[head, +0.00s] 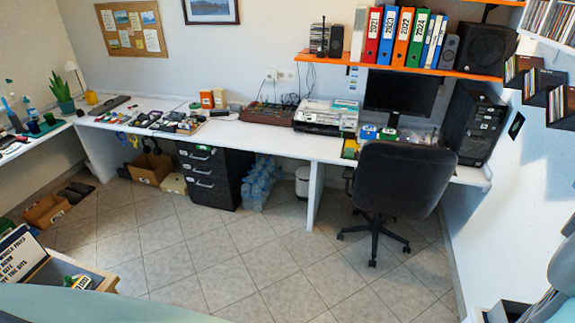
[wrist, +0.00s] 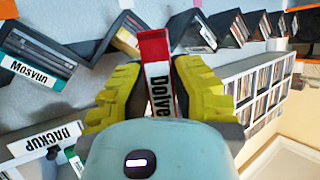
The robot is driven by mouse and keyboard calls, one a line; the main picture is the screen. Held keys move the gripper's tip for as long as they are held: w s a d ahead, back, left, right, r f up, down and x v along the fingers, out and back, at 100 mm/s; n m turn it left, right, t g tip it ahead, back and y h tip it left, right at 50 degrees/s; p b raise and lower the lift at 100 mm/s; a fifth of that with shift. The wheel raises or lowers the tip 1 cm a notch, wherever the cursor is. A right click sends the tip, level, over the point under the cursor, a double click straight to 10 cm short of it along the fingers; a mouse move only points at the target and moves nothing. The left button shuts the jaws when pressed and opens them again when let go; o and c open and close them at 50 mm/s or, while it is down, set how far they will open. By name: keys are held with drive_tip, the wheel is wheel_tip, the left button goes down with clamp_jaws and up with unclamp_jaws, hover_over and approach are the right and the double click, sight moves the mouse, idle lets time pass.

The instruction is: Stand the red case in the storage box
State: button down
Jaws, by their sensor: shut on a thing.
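In the wrist view the red case (wrist: 154,50) stands between the yellow fingers of my gripper (wrist: 160,92). In the head view neither my gripper nor the red case shows. A wooden box (head: 98,277) with a few small items in it is at the lower left of the head view, partly cut off. I cannot tell whether it is the storage box.
Zigzag wall shelves (wrist: 35,65) with discs run behind the red case, and a white disc rack (wrist: 262,80) is to the right. In the head view an office chair (head: 400,180) stands at the long white desk (head: 270,143). The tiled floor (head: 230,250) is mostly clear.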

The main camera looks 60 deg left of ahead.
drive_tip(key=s+d+f+m+g+h+b, duration=0.1)
drive_tip(key=d+f+b, duration=0.3)
drive_tip(key=f+b, duration=0.7)
drive_tip(key=s+d+f+m+g+h+b, duration=0.1)
drive_tip(key=s+d+f+m+h+b, duration=0.2)
drive_tip(key=f+b, duration=0.9)
drive_tip(key=s+d+f+m+g+h+b, duration=0.2)
drive_tip(key=d+f+b, duration=0.3)
drive_tip(key=f+b, duration=0.7)
drive_tip(key=shift+d+f+m, duration=0.15)
drive_tip(key=shift+f, duration=3.05)
drive_tip(key=shift+d+f+m, duration=0.15)
drive_tip(key=shift+f, duration=3)
drive_tip(key=shift+f+b, duration=0.9)
drive_tip(key=shift+f, duration=1.5)
drive_tip(key=shift+w, duration=0.1)
drive_tip(key=shift+f, duration=0.15)
drive_tip(key=c, duration=1)
unclamp_jaws()
drive_tip(key=shift+a, duration=0.1)
drive_tip(key=shift+r, duration=0.2)
